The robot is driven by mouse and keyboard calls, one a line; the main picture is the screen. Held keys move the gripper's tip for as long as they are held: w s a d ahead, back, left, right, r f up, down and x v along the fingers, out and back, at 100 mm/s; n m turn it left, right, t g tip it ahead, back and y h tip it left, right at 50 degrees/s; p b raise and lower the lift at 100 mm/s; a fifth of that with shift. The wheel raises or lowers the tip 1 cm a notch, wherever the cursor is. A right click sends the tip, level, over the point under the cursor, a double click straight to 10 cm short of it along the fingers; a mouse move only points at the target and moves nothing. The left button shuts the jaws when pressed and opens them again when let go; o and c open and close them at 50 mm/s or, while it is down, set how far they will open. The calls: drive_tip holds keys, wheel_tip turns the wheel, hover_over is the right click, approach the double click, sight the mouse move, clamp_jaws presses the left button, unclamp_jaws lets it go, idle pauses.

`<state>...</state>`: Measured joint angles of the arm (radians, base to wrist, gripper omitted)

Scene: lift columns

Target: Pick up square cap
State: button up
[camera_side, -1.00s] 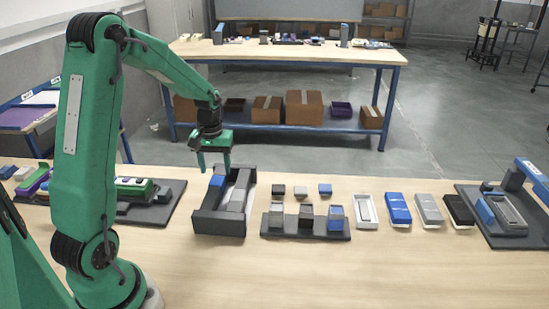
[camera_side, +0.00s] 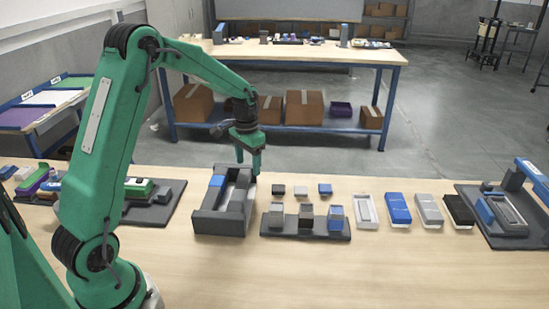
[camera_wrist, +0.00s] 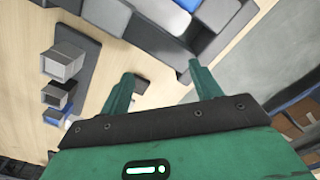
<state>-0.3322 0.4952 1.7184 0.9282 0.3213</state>
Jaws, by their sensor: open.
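My gripper (camera_side: 247,163) is open and empty, above the back right of the dark open box (camera_side: 220,223). In the wrist view its two green fingers (camera_wrist: 163,84) stand apart with no object held between them. Three small caps lie in a row on the table, right of the gripper: a dark grey one (camera_side: 279,189), a grey one (camera_side: 300,191) and a blue-topped one (camera_side: 325,189). I cannot tell which is the square cap. In front of them a dark plate (camera_side: 290,233) bears three short columns.
The dark box holds grey and blue pieces. Several flat cases, including a blue one (camera_side: 398,208), lie right of the plate. A dark fixture (camera_side: 505,235) stands at the far right and a loaded tray (camera_side: 150,213) at left. The front of the table is clear.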

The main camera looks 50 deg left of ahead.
sight(280, 187)
drive_tip(key=w+d+m, duration=0.3)
drive_tip(key=m, duration=0.1)
drive_tip(key=w+d+m, duration=0.3)
drive_tip(key=m, duration=0.1)
drive_tip(key=shift+w+d+m, duration=0.35)
drive_tip(key=shift+w+m, duration=0.05)
drive_tip(key=shift+s+a+f, duration=0.1)
drive_tip(key=shift+a+f, duration=0.05)
drive_tip(key=shift+f, duration=3.85)
drive_tip(key=c, duration=1)
drive_tip(key=shift+c, duration=0.2)
drive_tip(key=shift+r, duration=0.2)
